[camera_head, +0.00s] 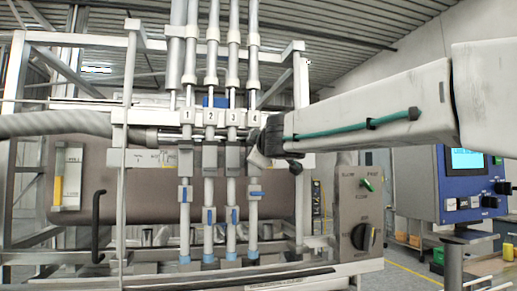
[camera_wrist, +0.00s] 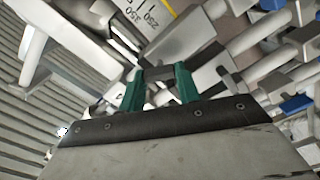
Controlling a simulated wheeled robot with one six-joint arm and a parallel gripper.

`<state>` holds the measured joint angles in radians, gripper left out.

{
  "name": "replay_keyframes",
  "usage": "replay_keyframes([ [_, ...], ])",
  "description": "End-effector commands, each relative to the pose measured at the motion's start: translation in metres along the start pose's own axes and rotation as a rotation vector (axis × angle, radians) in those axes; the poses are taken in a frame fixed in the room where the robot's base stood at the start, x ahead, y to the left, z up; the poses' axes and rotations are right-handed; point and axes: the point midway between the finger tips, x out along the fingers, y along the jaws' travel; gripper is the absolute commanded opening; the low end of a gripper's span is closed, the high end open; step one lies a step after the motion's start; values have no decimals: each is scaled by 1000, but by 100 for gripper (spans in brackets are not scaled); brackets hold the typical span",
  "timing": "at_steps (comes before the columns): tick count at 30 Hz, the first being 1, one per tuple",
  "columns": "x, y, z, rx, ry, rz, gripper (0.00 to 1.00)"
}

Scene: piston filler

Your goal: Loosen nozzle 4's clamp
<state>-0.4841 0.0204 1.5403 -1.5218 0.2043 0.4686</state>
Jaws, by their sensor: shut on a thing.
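Nozzle 4 (camera_head: 252,215) is the rightmost of the upright nozzles in the head view, under the block marked 4 (camera_head: 254,117). My gripper (camera_head: 260,154) reaches in from the right just below that block and covers the clamp area there. In the wrist view, my gripper's two green fingers (camera_wrist: 159,88) are shut on a small dark grey piece (camera_wrist: 159,73), which I take to be nozzle 4's clamp handle. Its full shape and how far it is turned are hidden by the fingers.
A grey control box (camera_head: 360,215) with a dark knob is at the lower right. A blue panel with a screen (camera_head: 467,185) stands farther right. The frame post (camera_head: 301,100) is near my arm.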

Motion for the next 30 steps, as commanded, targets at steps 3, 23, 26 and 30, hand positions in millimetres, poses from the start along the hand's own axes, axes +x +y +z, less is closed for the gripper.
replay_keyframes([
  [3, 0, -1, 0, -109, 0, -1, 10],
  [23, 0, -2, 0, -506, 0, -1, 10],
  [26, 0, -2, 1, -523, 0, -1, 10],
  [30, 0, -2, 1, -535, 0, -1, 10],
])
